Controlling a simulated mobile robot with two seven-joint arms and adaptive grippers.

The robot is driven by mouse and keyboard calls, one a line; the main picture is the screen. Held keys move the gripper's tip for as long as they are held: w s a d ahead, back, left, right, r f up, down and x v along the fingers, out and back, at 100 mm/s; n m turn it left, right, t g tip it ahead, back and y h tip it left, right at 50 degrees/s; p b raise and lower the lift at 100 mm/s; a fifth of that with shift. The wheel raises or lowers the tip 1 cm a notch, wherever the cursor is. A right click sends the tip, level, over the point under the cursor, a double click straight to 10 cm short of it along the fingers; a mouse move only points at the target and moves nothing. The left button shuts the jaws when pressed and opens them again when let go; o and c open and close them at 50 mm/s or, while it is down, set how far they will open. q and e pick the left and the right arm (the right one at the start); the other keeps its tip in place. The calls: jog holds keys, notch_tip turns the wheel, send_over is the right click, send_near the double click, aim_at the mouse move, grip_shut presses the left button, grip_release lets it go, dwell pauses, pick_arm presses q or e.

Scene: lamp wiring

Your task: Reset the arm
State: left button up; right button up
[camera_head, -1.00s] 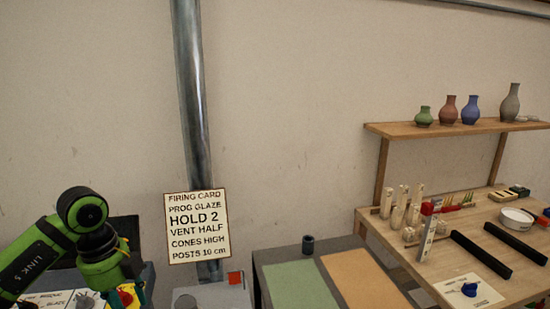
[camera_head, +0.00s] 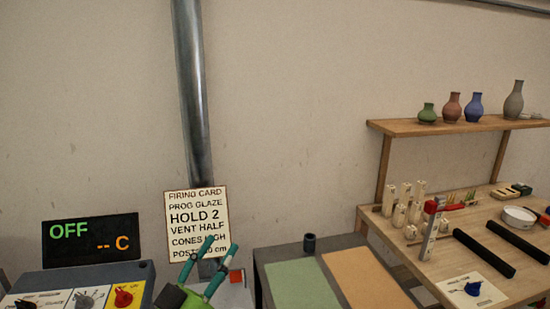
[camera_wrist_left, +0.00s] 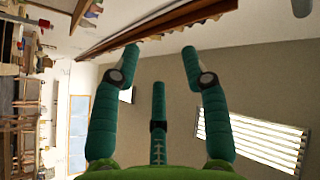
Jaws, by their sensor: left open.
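My left gripper (camera_head: 220,247) has teal fingers on a green body and is at the bottom of the head view. Its fingers point up, spread apart and empty. They overlap the lower part of the firing card (camera_head: 196,205) in the picture; whether they touch it I cannot tell. The left wrist view shows the same open fingers (camera_wrist_left: 160,52) with nothing between them, against a tilted view of the room. My right gripper is not in view.
A control box with a display (camera_head: 90,240) reading "OFF" and "-- C" and a red knob (camera_head: 123,298) is at lower left. A metal pipe (camera_head: 190,90) runs up the wall. Green (camera_head: 302,285) and orange (camera_head: 365,280) mats lie right of the gripper. A wooden bench (camera_head: 380,222) with small items stands at right.

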pick_arm(q)
jog(key=s+a+f+n+g+y, duration=0.2)
jog(key=a+f+n+g+y, duration=0.15)
jog(key=f, duration=0.35)
jog(key=s+a+f+n+g+y, duration=0.2)
jog(key=s+a+f+n+y, duration=0.15)
jog(key=f, duration=0.35)
jog(key=s+a+f+n+g+y, duration=0.1)
jog(key=a+f+n+g+y, duration=0.2)
jog(key=f, duration=0.4)
jog(key=s+f+g, duration=0.4)
jog(key=s+f, duration=0.2)
jog(key=s, duration=0.3)
jog(key=s+f+g, duration=0.4)
jog(key=s+f, duration=0.1)
jog(key=s, duration=0.5)
jog(key=s+f+m+g, duration=0.1)
jog(key=s+f+g, duration=0.15)
jog(key=f, duration=2.35)
jog(key=s+a+f, duration=0.2)
jog(key=s+f, duration=0.9)
jog(key=s, duration=0.4)
jog(key=shift+s+f, duration=0.25)
jog(key=shift+f, duration=0.1)
jog(key=shift+a, duration=0.15)
jog(key=shift+c, duration=0.4)
jog(key=shift+s, duration=0.1)
jog(key=shift+c, duration=0.2)
